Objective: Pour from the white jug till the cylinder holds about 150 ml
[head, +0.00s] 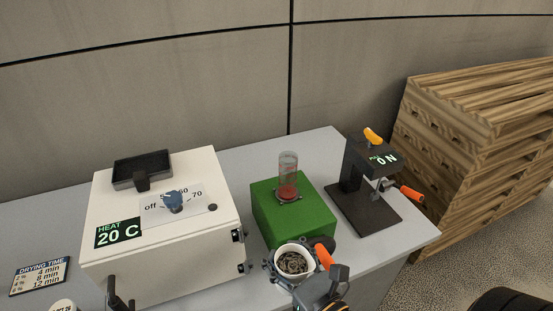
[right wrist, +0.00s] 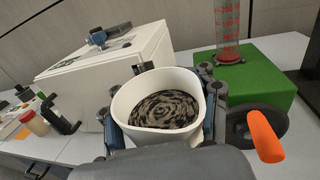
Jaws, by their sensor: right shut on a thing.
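The white jug (head: 280,250) is upright in my right gripper (head: 297,272), in front of the green block. The right wrist view shows the jug (right wrist: 157,138) from above, with dark and pale grainy material inside. The fingers of my right gripper (right wrist: 163,115) are shut on its sides. The clear cylinder (head: 288,163) stands on the green block (head: 318,214), behind the jug and apart from it. Its lower part looks reddish. Red scale marks show on the cylinder (right wrist: 228,28) in the right wrist view; its fill level is unclear. My left gripper is out of view.
A white heater box (head: 165,250) with a dark tray (head: 142,168) on top stands left. A black press (head: 362,205) with orange parts stands right. Stacked pallets (head: 470,150) are beyond the table. An orange-tipped part (right wrist: 265,137) is right of the jug.

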